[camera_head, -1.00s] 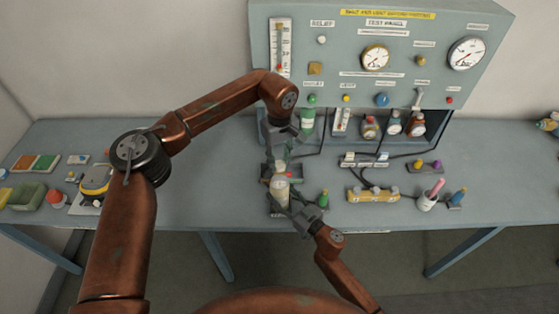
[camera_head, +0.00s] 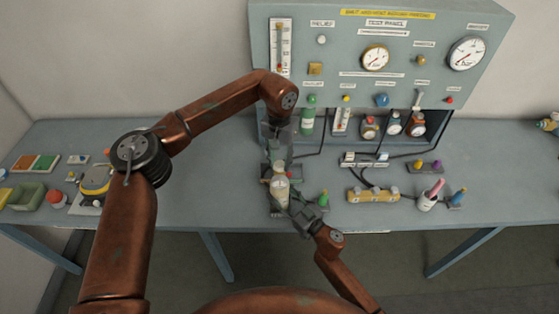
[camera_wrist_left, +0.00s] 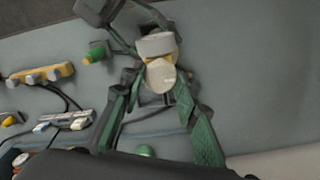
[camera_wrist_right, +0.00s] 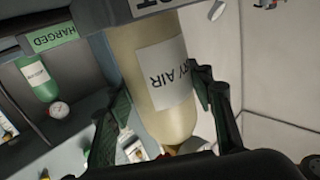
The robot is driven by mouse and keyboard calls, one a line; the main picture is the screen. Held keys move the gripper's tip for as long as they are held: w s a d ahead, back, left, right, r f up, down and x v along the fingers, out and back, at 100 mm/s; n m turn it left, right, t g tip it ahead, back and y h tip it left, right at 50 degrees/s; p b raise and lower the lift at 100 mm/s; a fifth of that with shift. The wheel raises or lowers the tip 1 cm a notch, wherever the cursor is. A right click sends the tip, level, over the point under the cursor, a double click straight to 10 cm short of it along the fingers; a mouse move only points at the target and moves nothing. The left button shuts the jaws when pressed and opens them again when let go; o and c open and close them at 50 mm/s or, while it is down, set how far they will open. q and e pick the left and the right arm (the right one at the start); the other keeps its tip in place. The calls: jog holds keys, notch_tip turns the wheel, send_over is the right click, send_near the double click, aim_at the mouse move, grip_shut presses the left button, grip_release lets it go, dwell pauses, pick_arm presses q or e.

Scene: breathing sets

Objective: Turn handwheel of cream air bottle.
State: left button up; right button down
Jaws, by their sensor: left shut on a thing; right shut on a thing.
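The cream air bottle (camera_head: 280,192) stands at the front of the bench. It fills the middle of the right wrist view (camera_wrist_right: 155,95), where a white label reading "RY AIR" shows upside down. My right gripper (camera_head: 300,212) is shut on the bottle's body, with one finger at each side. My left gripper (camera_head: 278,168) is above the bottle, its fingers at both sides of the top. In the left wrist view a pale round handwheel (camera_wrist_left: 161,74) lies between its fingertips. The exact finger contact is hard to see.
A green-topped item (camera_head: 323,198) stands just right of the bottle. The test panel (camera_head: 340,60) rises behind. Clear bench lies left of the bottle.

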aim_at(280, 164)
pick_arm(q)
jog(key=shift+m, duration=1.6)
jog(key=o, duration=1.2)
jog(key=shift+c, duration=0.2)
notch_tip(280, 164, up, 12)
